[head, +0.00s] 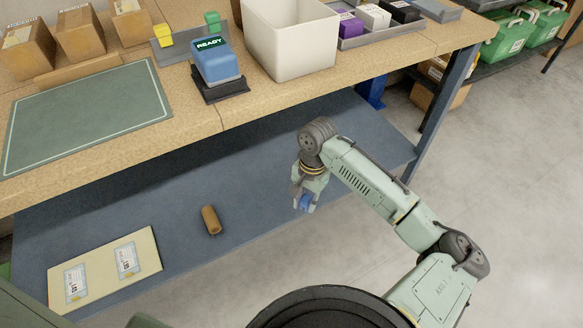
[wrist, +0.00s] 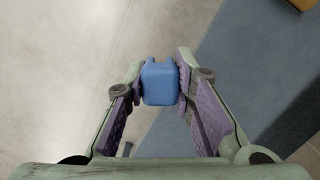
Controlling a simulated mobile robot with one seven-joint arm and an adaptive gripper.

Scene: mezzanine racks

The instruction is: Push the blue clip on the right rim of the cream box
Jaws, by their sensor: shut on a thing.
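My gripper (head: 305,199) is shut on a small blue block-like piece, which looks like the blue clip (head: 304,203). In the wrist view the blue clip (wrist: 160,83) sits between the two purple-padded fingers of my gripper (wrist: 161,85). It hangs in front of the workbench, below the level of its top and over the edge of the lower shelf. The cream box (head: 287,50) stands open on the workbench, up and left of my gripper and apart from it. No clip shows on the part of its right rim in view; its top is cut by the frame.
A blue device reading READY (head: 215,63) stands left of the box, and a grey tray (head: 378,36) with small boxes stands right. The workbench front edge (head: 260,116) lies between gripper and box. The lower shelf (head: 170,222) holds a brown cylinder (head: 211,220) and a labelled cream panel (head: 98,252).

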